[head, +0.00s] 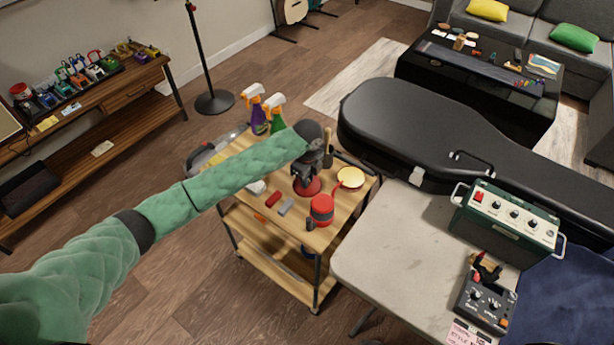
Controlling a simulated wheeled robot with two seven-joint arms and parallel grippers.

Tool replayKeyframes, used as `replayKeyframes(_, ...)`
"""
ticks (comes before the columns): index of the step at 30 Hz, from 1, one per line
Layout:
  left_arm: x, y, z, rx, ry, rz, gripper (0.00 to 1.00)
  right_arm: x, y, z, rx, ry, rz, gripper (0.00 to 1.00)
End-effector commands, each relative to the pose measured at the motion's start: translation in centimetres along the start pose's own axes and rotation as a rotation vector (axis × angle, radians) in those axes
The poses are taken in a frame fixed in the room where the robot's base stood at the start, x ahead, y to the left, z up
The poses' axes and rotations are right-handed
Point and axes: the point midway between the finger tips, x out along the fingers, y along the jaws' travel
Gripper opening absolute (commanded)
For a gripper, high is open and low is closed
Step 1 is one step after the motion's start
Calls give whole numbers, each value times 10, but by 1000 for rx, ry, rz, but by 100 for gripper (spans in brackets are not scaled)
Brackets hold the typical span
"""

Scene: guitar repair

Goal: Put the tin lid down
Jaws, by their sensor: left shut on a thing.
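My left gripper (307,176) points down over the wooden cart and is shut on a round red lid (307,187). The lid is flat and at or just above the cart top; I cannot tell whether it touches the wood. The gripper and wrist hide part of the lid. My right gripper is not in view.
The cart top (256,161) also holds a red canister (322,210), a red block (273,198), a grey block (286,207) and spray bottles (275,112). A black guitar case (440,130) and a grey table (385,240) are close on the right.

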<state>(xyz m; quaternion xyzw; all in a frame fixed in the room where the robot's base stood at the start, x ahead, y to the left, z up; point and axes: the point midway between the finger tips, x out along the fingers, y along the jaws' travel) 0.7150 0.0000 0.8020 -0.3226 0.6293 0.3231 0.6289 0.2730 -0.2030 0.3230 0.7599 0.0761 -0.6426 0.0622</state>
Motion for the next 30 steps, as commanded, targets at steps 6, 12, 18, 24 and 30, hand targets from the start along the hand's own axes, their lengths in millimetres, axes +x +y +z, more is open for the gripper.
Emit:
replayKeyframes(6,2,0,0,0,-1,0,0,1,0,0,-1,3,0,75)
replayKeyframes(12,6,0,0,-1,-1,1,0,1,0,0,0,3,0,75)
replayKeyframes(18,5,0,0,-1,-1,0,40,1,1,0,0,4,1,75)
replayKeyframes(24,3,0,0,0,-1,0,40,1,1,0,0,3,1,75)
replayKeyframes(30,-12,-1,1,0,-1,-2,40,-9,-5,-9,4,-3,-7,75)
